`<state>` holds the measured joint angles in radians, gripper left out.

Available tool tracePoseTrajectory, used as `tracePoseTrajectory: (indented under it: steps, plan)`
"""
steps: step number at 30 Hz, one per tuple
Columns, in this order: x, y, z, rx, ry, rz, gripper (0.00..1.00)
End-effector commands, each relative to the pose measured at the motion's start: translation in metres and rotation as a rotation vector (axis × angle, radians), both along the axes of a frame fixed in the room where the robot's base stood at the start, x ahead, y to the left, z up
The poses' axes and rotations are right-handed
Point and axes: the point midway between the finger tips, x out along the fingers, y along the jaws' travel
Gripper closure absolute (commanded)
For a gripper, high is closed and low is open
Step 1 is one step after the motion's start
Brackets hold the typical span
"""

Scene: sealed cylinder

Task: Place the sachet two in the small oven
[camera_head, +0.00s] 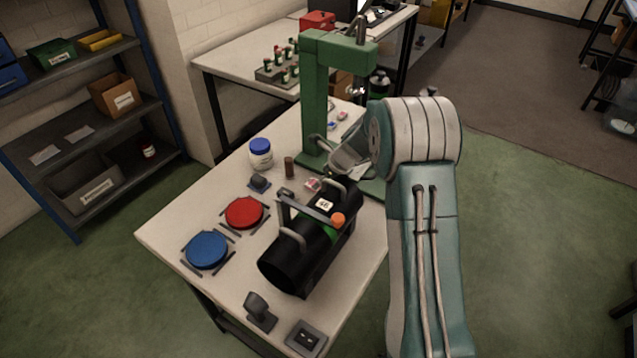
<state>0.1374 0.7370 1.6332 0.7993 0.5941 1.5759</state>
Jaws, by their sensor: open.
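My arm comes up from the lower right, and my gripper (346,160) points left and down over the bench, beside the green press frame. It is partly hidden by my wrist, and I see nothing held in it. A small red-and-white packet (313,184) lies on the bench below and left of it, apart from it. Small coloured packets (342,114) lie behind the press post. Pale flat packets (45,154) lie on the left shelf. I cannot tell which is sachet two. I cannot pick out the small oven for sure.
The bench (160,231) holds a black cylinder (300,250) with handles, red (244,212) and blue (207,249) discs, a blue-lidded jar (261,155) and the green press (314,105). A second bench (228,60) stands behind. Green floor (540,250) is clear at right.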

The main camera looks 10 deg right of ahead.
Motion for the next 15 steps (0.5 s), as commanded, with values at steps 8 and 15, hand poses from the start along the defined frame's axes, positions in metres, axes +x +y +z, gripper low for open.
tracePoseTrajectory:
  steps: [8,15]
  plan:
    - [-0.02,-0.021,0.051,-0.001,-0.002,-0.001,0.07]
    - [-0.029,-0.03,0.073,0.0,0.0,0.001,0.07]
